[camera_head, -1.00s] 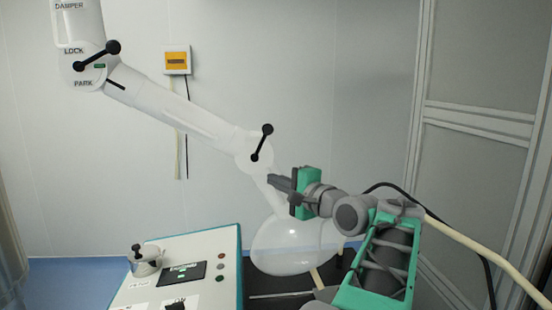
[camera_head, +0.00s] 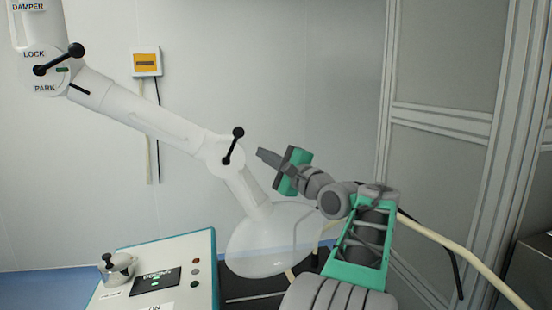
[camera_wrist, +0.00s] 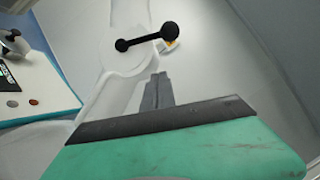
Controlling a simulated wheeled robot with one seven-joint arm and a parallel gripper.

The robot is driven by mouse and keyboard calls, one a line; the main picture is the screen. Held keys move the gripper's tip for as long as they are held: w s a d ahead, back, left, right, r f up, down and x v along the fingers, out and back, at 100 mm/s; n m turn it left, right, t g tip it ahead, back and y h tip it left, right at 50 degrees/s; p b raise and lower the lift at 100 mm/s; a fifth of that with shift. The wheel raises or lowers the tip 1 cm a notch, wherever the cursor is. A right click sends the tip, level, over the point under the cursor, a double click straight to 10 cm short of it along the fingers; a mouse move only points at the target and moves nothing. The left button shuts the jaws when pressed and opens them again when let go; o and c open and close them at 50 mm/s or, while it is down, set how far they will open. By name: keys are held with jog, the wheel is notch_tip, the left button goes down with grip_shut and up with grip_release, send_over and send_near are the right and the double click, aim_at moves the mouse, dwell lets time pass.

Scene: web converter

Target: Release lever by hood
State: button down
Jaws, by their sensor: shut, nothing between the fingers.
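The black lever by the hood (camera_head: 233,146) has a ball at each end and sits on the lower joint of the white jointed arm. It stands steeply tilted, top to the right. Below it hangs the clear, dome-shaped hood (camera_head: 262,248). My gripper (camera_head: 263,155) is shut and empty, just right of the lever and apart from it, pointing left. In the wrist view the lever (camera_wrist: 146,38) lies beyond the shut fingertips (camera_wrist: 158,78). A second black lever (camera_head: 58,60) is on the upper joint, between the LOCK and PARK labels.
A control panel (camera_head: 190,250) with a small round-topped device (camera_head: 117,268) stands at the lower left. A yellow-fronted wall box (camera_head: 146,63) is behind the white arm. Grey cabinet doors (camera_head: 440,90) stand at the right. A beige hose (camera_head: 440,235) runs behind my arm.

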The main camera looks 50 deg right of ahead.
aim_at(233, 146)
jog(key=w+a, duration=0.1)
jog(key=w+a+r, duration=0.1)
jog(key=w+a, duration=0.1)
jog(key=shift+w+a+r+p, duration=0.15)
jog(key=shift+w+r+p, duration=0.15)
jog(key=shift+r+p, duration=0.1)
jog(key=shift+a+r, duration=0.1)
jog(key=shift+r, duration=0.1)
jog(key=shift+n, duration=0.3)
